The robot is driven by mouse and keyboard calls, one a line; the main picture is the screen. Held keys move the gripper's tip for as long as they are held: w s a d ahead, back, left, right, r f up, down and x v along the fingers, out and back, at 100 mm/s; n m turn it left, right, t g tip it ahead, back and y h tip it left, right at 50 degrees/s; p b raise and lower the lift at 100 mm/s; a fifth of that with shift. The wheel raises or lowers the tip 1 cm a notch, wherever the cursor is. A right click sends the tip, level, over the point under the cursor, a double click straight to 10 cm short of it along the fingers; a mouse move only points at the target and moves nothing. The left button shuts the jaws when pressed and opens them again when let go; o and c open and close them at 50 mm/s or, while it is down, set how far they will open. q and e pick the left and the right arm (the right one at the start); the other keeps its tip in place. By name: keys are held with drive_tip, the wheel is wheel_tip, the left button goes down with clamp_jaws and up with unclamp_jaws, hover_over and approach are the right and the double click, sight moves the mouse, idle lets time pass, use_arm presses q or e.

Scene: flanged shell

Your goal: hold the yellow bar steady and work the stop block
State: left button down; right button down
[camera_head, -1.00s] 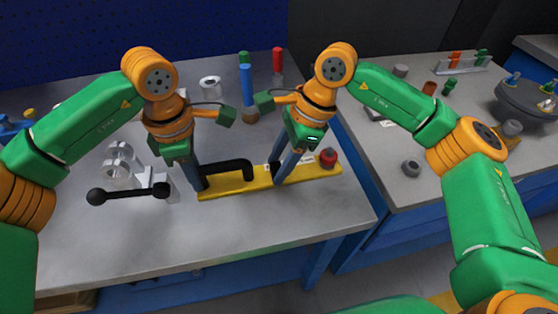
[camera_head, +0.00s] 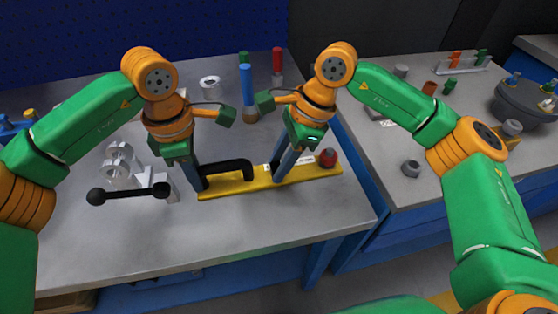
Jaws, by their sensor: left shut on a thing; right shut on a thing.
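The yellow bar (camera_head: 235,188) lies flat near the front of the grey bench. A black arched handle (camera_head: 235,163) stands on its left part and a red knob (camera_head: 328,157) at its right end. My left gripper (camera_head: 202,186) points down and is shut at the left leg of the handle. My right gripper (camera_head: 277,179) is shut, low over the middle of the bar, between the handle and the red knob. What it grips, probably the stop block, is hidden by the fingers. White labels (camera_head: 305,160) show on the bar beside it.
Blue (camera_head: 246,80) and red (camera_head: 278,65) handled tools stand behind. Bare bench lies in front of the bar. A second bench (camera_head: 390,190) is at right.

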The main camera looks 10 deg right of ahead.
drive_tip(key=shift+d, duration=0.1)
idle(0.5)
drive_tip(key=d, duration=0.7)
drive_tip(key=c, duration=0.5)
unclamp_jaws()
drive_tip(key=v, duration=1.2)
